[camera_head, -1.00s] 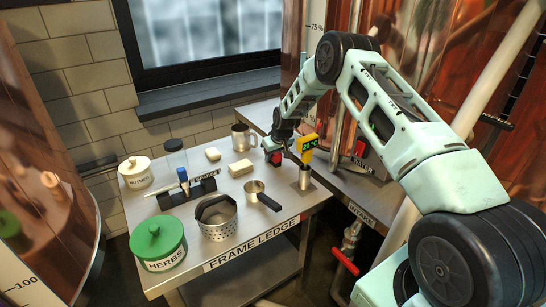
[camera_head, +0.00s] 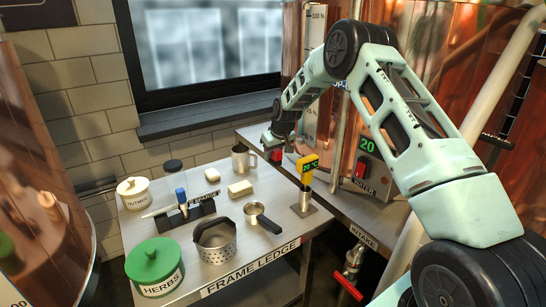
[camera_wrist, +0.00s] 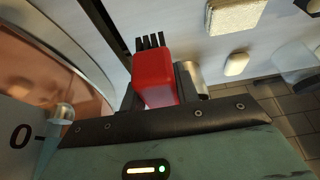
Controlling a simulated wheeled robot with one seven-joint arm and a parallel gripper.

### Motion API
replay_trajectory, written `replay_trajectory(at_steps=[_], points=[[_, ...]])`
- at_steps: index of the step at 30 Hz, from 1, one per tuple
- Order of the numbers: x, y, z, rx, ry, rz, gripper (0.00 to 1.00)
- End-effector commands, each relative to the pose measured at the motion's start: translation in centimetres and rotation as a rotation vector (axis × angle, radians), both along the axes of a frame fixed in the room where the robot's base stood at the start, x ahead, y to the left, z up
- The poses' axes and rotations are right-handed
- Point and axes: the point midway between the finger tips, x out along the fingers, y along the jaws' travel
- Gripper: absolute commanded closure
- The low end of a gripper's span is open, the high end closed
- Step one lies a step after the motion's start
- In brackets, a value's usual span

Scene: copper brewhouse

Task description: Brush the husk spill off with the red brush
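My gripper (camera_head: 272,137) is above the back right corner of the frame ledge, beside the steel mug and left of the yellow thermometer. It is shut on the red brush (camera_head: 277,155), whose red block and black bristles fill the middle of the wrist view (camera_wrist: 152,75). Its fingers are mostly hidden behind the brush and the dark wrist edge. The brush appears clear of the ledge surface, though the exact gap cannot be told. I cannot make out the husk spill in any view.
The frame ledge (camera_head: 235,278) holds a steel mug (camera_head: 241,160), cream blocks (camera_head: 240,189), a perforated basket (camera_head: 215,242), a black-handled scoop (camera_head: 257,213), a green herbs jar (camera_head: 154,265) and a nutrient jar (camera_head: 133,193). The yellow thermometer (camera_head: 308,163) stands at right. Copper vessels flank the ledge.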

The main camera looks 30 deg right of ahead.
Motion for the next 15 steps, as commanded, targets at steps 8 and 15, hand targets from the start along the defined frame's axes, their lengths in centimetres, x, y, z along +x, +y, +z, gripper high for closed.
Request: replay_trajectory(at_steps=[8, 15], points=[[0.0, 0.0, -0.3, 0.0, 0.0, 0.0, 0.88], [0.0, 0.0, -1.7, 0.0, 0.0, 0.0, 0.88]])
